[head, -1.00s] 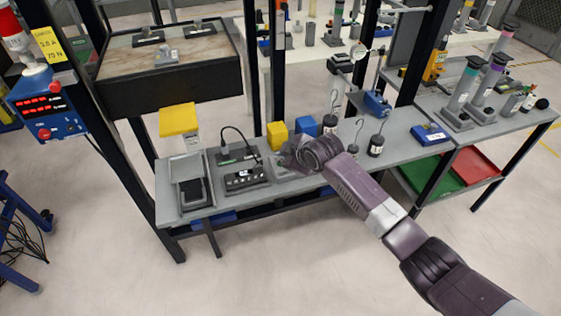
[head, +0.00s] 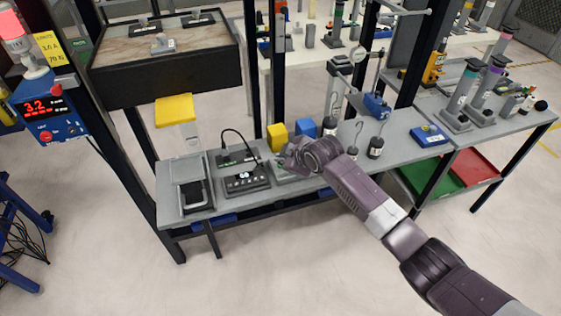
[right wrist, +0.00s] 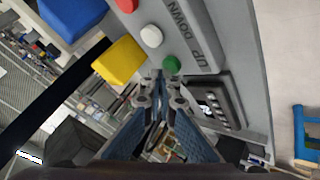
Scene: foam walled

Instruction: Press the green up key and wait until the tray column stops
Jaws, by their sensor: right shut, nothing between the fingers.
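The green up key (right wrist: 172,64) sits on a grey panel (right wrist: 225,45) marked UP and DOWN in the right wrist view, beside a white key (right wrist: 151,36) and a red one (right wrist: 127,5). My right gripper (right wrist: 160,86) is shut and empty, its tips right at the green key; I cannot tell whether they touch it. In the head view my right gripper (head: 287,160) is over the bench and hides most of the panel. The large dark tray (head: 170,88) stands raised at the left, with several small pieces on it. My left gripper is out of view.
A blue control box (head: 50,115) with a lit red display reading 3.2 hangs at the left under a glowing lamp (head: 16,38). Yellow (head: 277,136) and blue blocks (head: 305,128) and hooked weights (head: 376,147) stand close to my right arm.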

